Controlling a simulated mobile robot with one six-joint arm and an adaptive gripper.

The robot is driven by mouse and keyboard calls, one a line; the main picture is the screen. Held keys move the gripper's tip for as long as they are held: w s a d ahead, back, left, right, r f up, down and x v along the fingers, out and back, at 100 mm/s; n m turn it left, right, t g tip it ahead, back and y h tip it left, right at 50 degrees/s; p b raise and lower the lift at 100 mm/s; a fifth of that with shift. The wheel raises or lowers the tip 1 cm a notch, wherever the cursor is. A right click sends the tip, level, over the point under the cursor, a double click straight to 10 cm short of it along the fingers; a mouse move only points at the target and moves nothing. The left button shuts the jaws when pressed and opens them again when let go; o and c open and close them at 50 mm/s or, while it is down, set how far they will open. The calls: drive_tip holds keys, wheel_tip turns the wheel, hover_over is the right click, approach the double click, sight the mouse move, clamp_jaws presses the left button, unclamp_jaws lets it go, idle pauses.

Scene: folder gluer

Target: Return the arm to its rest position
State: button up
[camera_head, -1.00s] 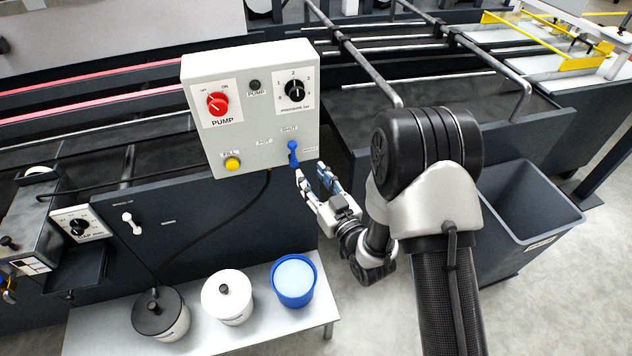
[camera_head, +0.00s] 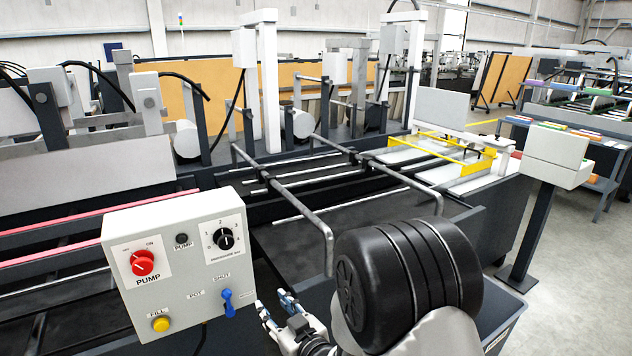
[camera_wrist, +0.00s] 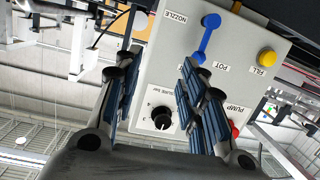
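My gripper (camera_head: 280,315) is at the bottom middle of the head view, just right of the pump control box (camera_head: 185,270). Its two fingers stand apart with nothing between them. In the wrist view the fingers (camera_wrist: 160,90) frame the box face (camera_wrist: 180,60), which appears upside down, with the pressure knob (camera_wrist: 162,120) seen between them. The blue lever (camera_head: 228,302) on the box is close to the fingertips, with a gap between. It also shows in the wrist view (camera_wrist: 208,38). My arm's large black joint fills the lower right of the head view.
The box carries a red pump knob (camera_head: 142,263) and a yellow fill button (camera_head: 161,324). Metal rails (camera_head: 300,215) of the gluer run behind my arm. A grey bin (camera_head: 497,325) is partly hidden at lower right. Open floor (camera_head: 570,270) lies at the right.

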drive_tip(key=s+d+r+m+g+h, duration=0.2)
drive_tip(key=s+d+r+h, duration=0.25)
drive_tip(key=d, duration=0.45)
drive_tip(key=s+d+r+m+g+h, duration=0.1)
drive_tip(key=s+d+r+m+h, duration=0.25)
drive_tip(key=d+r, duration=0.45)
drive_tip(key=s+d+m+g, duration=0.1)
drive_tip(key=s+d+g, duration=0.1)
drive_tip(key=s, duration=0.9)
drive_tip(key=s+d+m+g+h, duration=0.1)
drive_tip(key=s+d+g, duration=0.2)
drive_tip(key=s, duration=0.9)
drive_tip(key=shift+s+d, duration=0.25)
drive_tip(key=shift+d, duration=0.85)
drive_tip(key=shift+f, duration=0.1)
